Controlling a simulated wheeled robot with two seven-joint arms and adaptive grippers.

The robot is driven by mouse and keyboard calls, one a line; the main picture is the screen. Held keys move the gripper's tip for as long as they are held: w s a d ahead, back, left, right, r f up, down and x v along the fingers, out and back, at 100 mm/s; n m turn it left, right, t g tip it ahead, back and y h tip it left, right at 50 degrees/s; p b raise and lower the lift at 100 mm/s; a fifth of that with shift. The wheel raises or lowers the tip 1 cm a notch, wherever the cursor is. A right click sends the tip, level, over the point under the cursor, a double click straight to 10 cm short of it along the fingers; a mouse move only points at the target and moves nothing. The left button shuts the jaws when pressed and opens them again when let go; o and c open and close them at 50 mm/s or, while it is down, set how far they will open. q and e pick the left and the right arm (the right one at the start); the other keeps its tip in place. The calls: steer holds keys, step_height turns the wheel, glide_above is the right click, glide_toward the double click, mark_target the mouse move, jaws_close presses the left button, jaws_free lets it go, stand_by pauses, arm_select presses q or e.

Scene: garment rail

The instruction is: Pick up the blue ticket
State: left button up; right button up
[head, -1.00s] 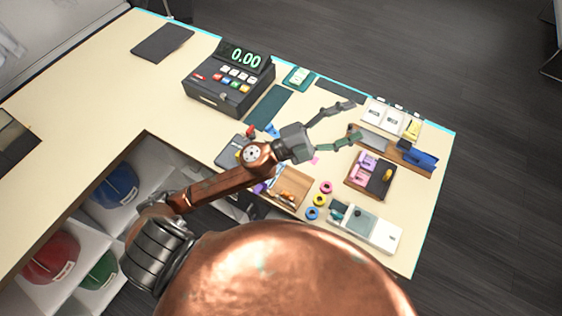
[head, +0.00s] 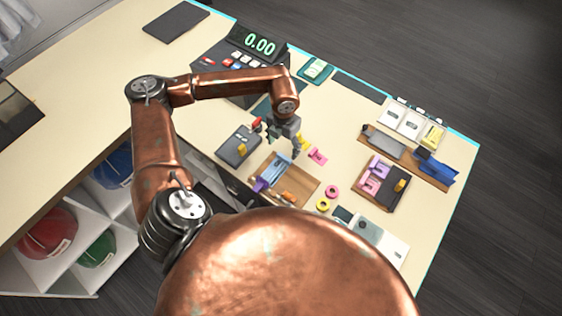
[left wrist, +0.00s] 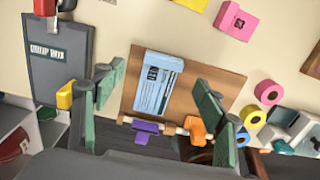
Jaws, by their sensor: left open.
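The blue ticket (head: 279,164) lies on a wooden board (head: 306,184) in the head view. My left gripper (head: 285,143) points down close to the board in the head view. In the left wrist view my left gripper (left wrist: 156,91) is open and empty, with one finger on each side of the ticket. My right gripper is not in view.
A dark labelled box (left wrist: 58,65) stands left of the board. A pink ticket (head: 317,156) and a yellow one (head: 304,142) lie beyond it. Tape rolls (head: 327,197) sit to the right. The cash register (head: 220,65) is behind my arm. Bare counter lies right of the pink ticket.

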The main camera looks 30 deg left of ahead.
mark_target(283, 158)
arm_select(q)
steer(key=shift+d+f, duration=0.15)
steer(key=shift+f, duration=0.5)
steer(key=f, duration=0.1)
steer(key=f+p, duration=0.1)
steer(key=f, duration=0.2)
steer(key=shift+s+f, duration=0.25)
steer(key=shift+f, duration=0.1)
steer(key=shift+d, duration=0.1)
steer(key=c, duration=0.9)
